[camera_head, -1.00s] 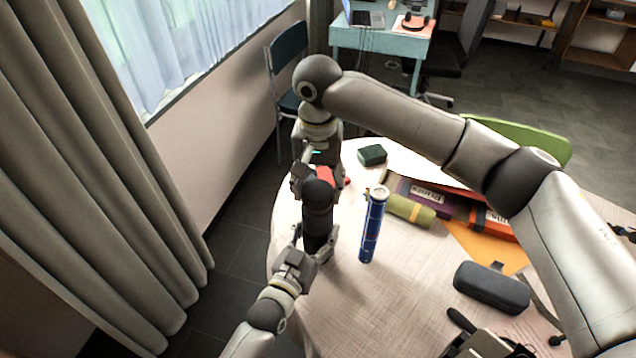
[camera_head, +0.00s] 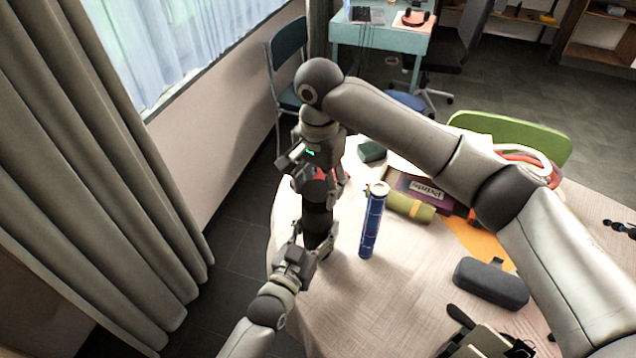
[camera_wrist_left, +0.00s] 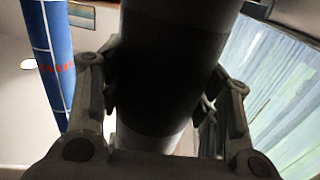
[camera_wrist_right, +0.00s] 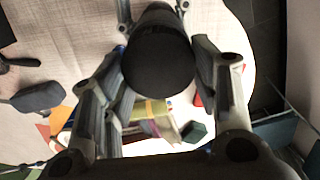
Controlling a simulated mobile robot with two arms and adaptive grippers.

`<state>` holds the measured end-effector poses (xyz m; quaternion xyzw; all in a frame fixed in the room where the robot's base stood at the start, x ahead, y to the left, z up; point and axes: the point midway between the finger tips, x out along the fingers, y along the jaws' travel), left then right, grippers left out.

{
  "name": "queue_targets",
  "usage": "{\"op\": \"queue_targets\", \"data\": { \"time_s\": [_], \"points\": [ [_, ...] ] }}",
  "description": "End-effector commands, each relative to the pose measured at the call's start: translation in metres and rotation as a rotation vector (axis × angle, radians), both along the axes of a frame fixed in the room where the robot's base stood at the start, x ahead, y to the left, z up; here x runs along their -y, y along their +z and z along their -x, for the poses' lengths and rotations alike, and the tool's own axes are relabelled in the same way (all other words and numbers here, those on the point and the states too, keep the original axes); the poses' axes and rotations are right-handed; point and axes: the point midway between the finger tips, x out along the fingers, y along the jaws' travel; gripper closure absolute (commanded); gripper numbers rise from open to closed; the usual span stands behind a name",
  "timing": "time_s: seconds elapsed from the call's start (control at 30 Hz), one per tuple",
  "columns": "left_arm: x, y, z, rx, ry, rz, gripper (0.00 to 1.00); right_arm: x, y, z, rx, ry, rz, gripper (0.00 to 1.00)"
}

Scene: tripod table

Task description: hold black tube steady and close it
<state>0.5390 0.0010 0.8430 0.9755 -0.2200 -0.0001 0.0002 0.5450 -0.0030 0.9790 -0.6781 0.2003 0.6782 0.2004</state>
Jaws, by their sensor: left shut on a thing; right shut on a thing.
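The black tube (camera_head: 317,222) stands upright near the table's left edge. My left gripper (camera_head: 318,250) is shut around its lower part. In the left wrist view the dark tube (camera_wrist_left: 170,65) fills the space between the left fingers (camera_wrist_left: 160,95). My right gripper (camera_head: 320,182) is above the left one, pointing down, shut on the tube's black cap at the top. In the right wrist view the round black cap end (camera_wrist_right: 160,65) sits between the right fingers (camera_wrist_right: 158,75). The seam between cap and tube is hidden, so I cannot tell how far it is closed.
A blue tube (camera_head: 372,225) stands close to the right of the black one. Behind it lie a green roll (camera_head: 408,207), a purple box (camera_head: 428,190) and a dark green block (camera_head: 371,150). A dark case (camera_head: 491,283) lies to the right. The table's middle is clear.

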Motion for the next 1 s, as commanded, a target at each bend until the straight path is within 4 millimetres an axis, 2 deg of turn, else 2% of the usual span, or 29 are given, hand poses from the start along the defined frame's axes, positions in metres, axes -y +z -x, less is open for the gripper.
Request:
{"op": "queue_targets", "data": {
  "time_s": [0.6,0.8,1.0],
  "points": [
    [0.0,-0.0004,0.0001,-0.001,0.0,0.0,1.0,0.0018,0.0004,0.0053,-0.001,-1.07,0.0,0.61],
    [0.0,-0.0005,0.0001,-0.002,0.0,-0.001,1.0,0.0019,0.0004,0.006,0.0,-1.244,-0.001,0.61],
    [0.0,-0.0006,0.0001,-0.001,0.0,-0.002,1.0,0.0018,0.0005,0.0061,0.0,-1.271,-0.001,0.61]
  ]
}}
